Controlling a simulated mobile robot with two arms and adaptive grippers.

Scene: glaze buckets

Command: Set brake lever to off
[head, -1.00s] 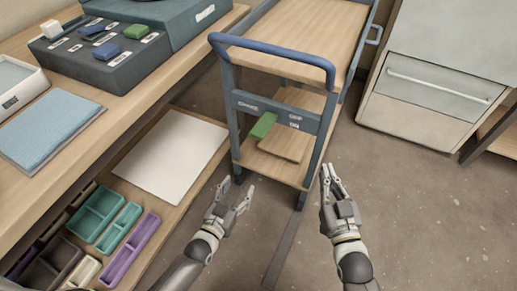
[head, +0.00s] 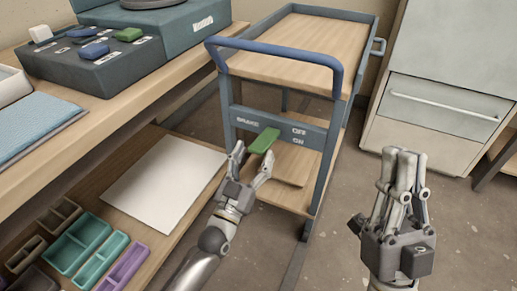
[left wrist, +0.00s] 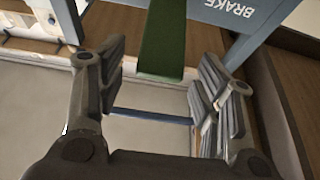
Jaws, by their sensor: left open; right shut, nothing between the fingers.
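The brake lever (head: 265,141) is a green bar on the grey front panel of the cart (head: 229,115). It sits between the BRAKE label on the left and the OFF and ON labels on the right, with OFF above ON. I cannot tell for sure which label it is set to. My left gripper (head: 252,158) is open just in front of and below the lever. In the left wrist view the lever (left wrist: 163,42) reaches down from the top between the spread fingers, with no clear contact. My right gripper (head: 404,155) is shut and empty, to the right of the cart.
The cart has a blue handle (head: 275,48) above the panel and a wooden shelf below. A workbench with a dark control box (head: 100,72) stands left. Its lower shelf holds a white sheet (head: 165,182) and coloured trays. A grey cabinet (head: 440,105) stands right.

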